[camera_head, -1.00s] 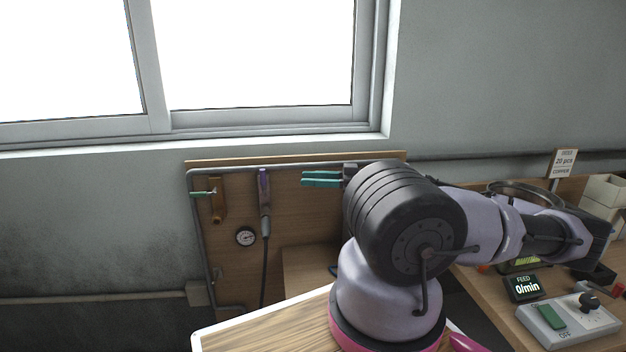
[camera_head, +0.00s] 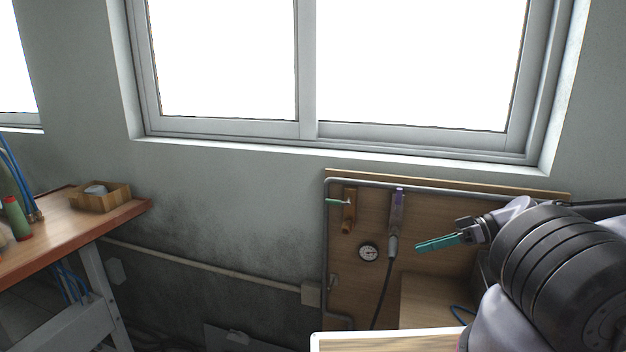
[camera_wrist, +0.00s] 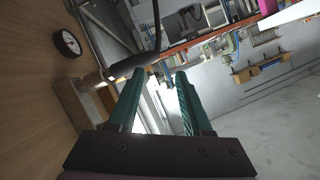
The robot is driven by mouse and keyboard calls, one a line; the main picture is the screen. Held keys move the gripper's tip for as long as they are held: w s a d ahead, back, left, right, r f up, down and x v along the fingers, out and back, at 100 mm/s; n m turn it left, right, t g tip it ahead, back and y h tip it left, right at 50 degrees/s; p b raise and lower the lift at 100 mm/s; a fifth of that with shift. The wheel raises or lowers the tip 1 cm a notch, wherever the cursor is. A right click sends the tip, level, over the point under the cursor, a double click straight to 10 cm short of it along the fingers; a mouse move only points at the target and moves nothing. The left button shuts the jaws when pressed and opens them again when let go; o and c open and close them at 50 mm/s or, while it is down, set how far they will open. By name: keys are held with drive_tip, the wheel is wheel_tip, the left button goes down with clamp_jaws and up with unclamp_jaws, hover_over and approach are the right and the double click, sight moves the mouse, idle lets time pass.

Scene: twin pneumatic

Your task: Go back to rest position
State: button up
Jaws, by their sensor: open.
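My gripper (camera_head: 438,243) shows at the right in the head view, its teal fingers pointing left in front of the wooden tool panel. In the wrist view my gripper (camera_wrist: 155,88) has its two teal fingers apart with nothing between them. It is open and empty. My dark, ribbed arm joint fills the lower right of the head view and hides part of the panel.
The wooden panel (camera_head: 345,275) carries a round gauge (camera_head: 368,252), a purple-topped tool (camera_head: 397,200) with a hose, and a green-handled valve (camera_head: 340,202). A bench (camera_head: 90,225) with a wooden box (camera_head: 101,199) stands at left.

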drive_tip(key=s+d+f+m+g+h, duration=0.2)
drive_tip(key=s+f+m+g+h, duration=0.1)
drive_tip(key=s+g+h, duration=0.25)
wheel_tip(320, 180, up, 20)
drive_tip(key=w+m+t+h, duration=0.2)
drive_tip(key=m+t+h, duration=0.3)
drive_tip(key=m+h, duration=0.3)
drive_tip(key=s+a+r+m+t+y, duration=0.1)
drive_tip(key=s+a+r+m+t, duration=0.1)
drive_tip(key=r, duration=0.5)
drive_tip(key=s+a+r+m+t, duration=0.1)
drive_tip(key=s+a+r+t, duration=0.2)
drive_tip(key=r, duration=0.5)
drive_tip(key=shift+s+a+m+t+y, duration=0.2)
drive_tip(key=shift+m+t+y, duration=0.2)
drive_tip(key=shift+t, duration=0.25)
